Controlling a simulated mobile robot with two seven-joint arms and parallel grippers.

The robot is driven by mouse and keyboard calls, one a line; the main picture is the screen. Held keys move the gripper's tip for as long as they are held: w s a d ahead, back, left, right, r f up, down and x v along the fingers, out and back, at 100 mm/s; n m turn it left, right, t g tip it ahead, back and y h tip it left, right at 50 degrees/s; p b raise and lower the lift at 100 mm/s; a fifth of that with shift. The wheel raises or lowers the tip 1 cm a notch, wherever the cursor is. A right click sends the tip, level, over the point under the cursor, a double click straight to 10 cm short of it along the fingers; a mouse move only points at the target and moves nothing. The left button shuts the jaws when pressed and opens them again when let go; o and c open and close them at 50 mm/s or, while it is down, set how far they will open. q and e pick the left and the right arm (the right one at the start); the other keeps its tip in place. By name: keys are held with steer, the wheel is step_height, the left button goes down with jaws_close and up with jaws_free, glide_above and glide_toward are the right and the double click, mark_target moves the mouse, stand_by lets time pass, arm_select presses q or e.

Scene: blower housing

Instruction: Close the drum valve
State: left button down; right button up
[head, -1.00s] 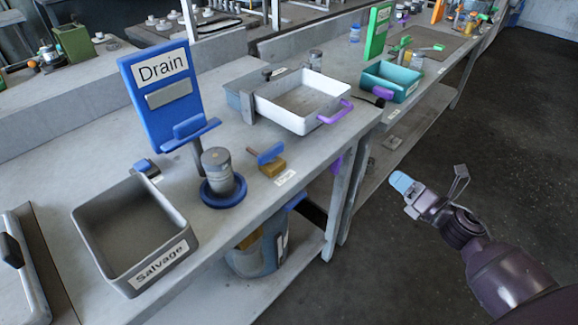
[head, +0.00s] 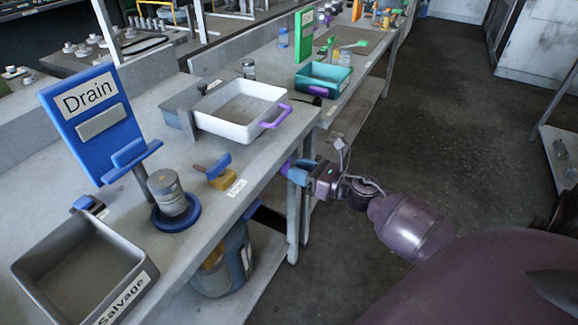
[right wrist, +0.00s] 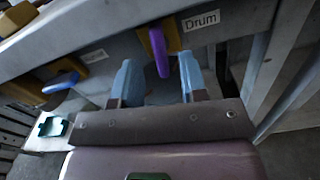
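The drum valve shows in the right wrist view as a purple lever handle (right wrist: 159,52) on a yellow body (right wrist: 170,34), beside a label reading "Drum". It sits at the bench's front, below the top. In the head view a bit of the purple handle (head: 286,166) shows at the bench edge, mostly hidden by my gripper. My right gripper (right wrist: 158,68) is open, its two light blue fingers apart. The handle's lower end appears between the fingertips; I cannot tell whether it touches them. In the head view the right gripper (head: 299,171) is at the bench's front edge. My left gripper is not in view.
A blue-handled valve (right wrist: 62,82) is to the left on the same front. A bucket (head: 223,263) stands on the lower shelf. On the bench (head: 240,140) are a white tray (head: 225,130), a Salvage bin (head: 132,310) and a Drain sign (head: 92,125). The floor at right is clear.

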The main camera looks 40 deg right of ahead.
mark_target(285, 166)
steer(key=shift+x, duration=1.65)
steer(key=shift+c, duration=0.4)
jaws_close()
